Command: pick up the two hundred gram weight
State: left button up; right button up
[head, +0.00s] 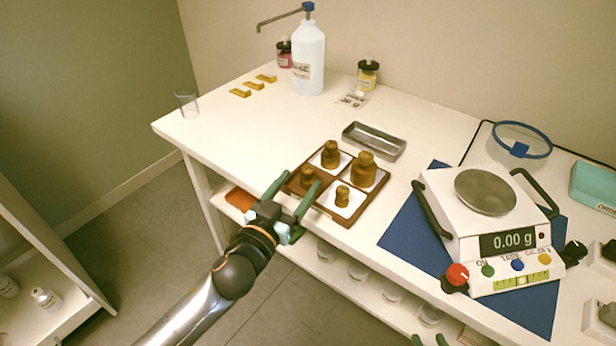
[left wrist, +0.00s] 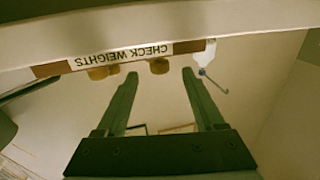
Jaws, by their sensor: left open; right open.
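Several brass knobbed weights stand on white squares in a brown wooden tray (head: 323,209): a large one (head: 364,170) back right, a medium one (head: 330,154) at the back, and smaller ones front left (head: 307,177) and front right (head: 342,196). No gram marks are readable. My left gripper (head: 303,179) is open at the tray's front-left edge, its green fingers either side of the front-left weight in the head view; contact cannot be told. The left wrist view shows the open fingers (left wrist: 159,73) and the tray's CHECK WEIGHTS label (left wrist: 124,55), upside down. My right gripper (head: 429,340) barely shows at the bottom edge.
A scale (head: 487,215) reading 0.00 g stands on a blue mat (head: 407,229) right of the tray. A metal dish (head: 374,141) lies behind the tray. A white pump bottle (head: 309,60), small jars and a glass (head: 187,104) stand farther back. The left tabletop is mostly clear.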

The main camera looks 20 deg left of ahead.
aim_at(305, 174)
pick_arm(q)
jog(key=shift+w+d+r, duration=0.1)
jog(key=shift+w+d, duration=0.1)
jog(key=shift+w, duration=1.05)
jog(key=shift+w+d+r, duration=0.1)
jog(key=shift+w+d, duration=0.1)
jog(key=shift+w, duration=1.05)
grip_shut()
